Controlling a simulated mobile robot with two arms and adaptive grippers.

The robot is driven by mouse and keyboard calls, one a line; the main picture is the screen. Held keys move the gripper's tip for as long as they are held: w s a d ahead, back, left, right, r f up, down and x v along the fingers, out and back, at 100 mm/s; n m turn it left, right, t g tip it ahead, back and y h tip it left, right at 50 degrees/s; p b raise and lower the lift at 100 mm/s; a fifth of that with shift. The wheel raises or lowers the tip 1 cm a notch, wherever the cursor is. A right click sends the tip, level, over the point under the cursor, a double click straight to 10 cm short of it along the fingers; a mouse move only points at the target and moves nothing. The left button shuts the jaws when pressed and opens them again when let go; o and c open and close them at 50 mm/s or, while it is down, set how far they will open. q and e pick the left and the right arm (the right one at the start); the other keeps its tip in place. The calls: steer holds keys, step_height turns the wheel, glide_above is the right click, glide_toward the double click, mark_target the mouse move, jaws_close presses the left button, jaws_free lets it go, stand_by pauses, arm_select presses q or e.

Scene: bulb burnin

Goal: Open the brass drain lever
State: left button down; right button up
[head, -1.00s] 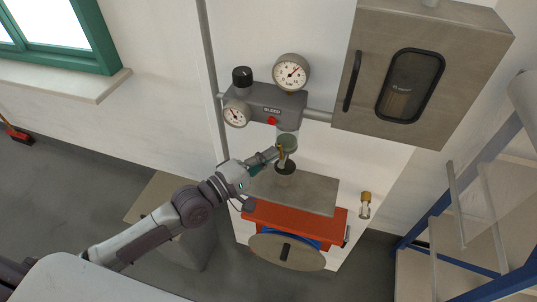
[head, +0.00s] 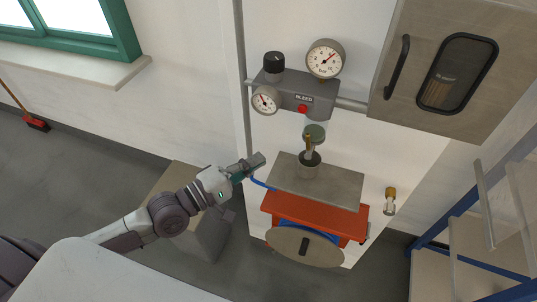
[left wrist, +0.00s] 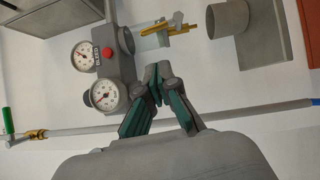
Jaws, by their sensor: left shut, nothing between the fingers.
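The brass drain lever (head: 309,142) sits under the clear bowl (head: 315,131) of the grey regulator unit, above a grey cup (head: 310,167). My right gripper is not in view.
Two gauges, a black knob (head: 274,62) and a red button (head: 303,109) are on the regulator. A grey shelf (head: 335,188) bears the cup, above a red hose reel (head: 315,216). A cabinet (head: 445,70) hangs at upper right; blue-framed racking stands at right.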

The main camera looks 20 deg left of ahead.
arm_select(q)
steer(key=v, duration=0.2)
steer(key=shift+s+a, duration=0.2)
steer(key=shift+a, duration=0.1)
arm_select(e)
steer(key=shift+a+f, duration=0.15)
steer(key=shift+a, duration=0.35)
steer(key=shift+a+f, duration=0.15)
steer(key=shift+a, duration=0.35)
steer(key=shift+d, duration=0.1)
